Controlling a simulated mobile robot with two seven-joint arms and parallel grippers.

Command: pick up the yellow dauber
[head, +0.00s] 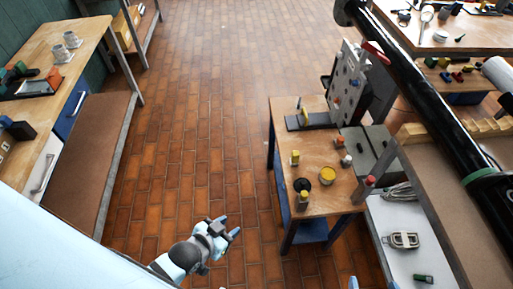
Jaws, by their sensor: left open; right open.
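Small yellow items stand on the low wooden table (317,150). One is a small upright yellow piece (295,157) near the left edge. Another small yellow piece (304,196) is at the front beside a dark round pot (302,184). Which one is the dauber is too small to tell. A round tin with a yellow top (327,175) stands to their right. My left gripper (230,226) is open and empty, over the floor left of the table's front corner, apart from the table. My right gripper is not visible.
A grey upright panel with fittings (350,84) stands at the table's back. A thick black pole (425,90) slants across the right side. A white lower surface with a metal buckle-like part (403,240) lies right of the table. The brick floor (205,100) is clear.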

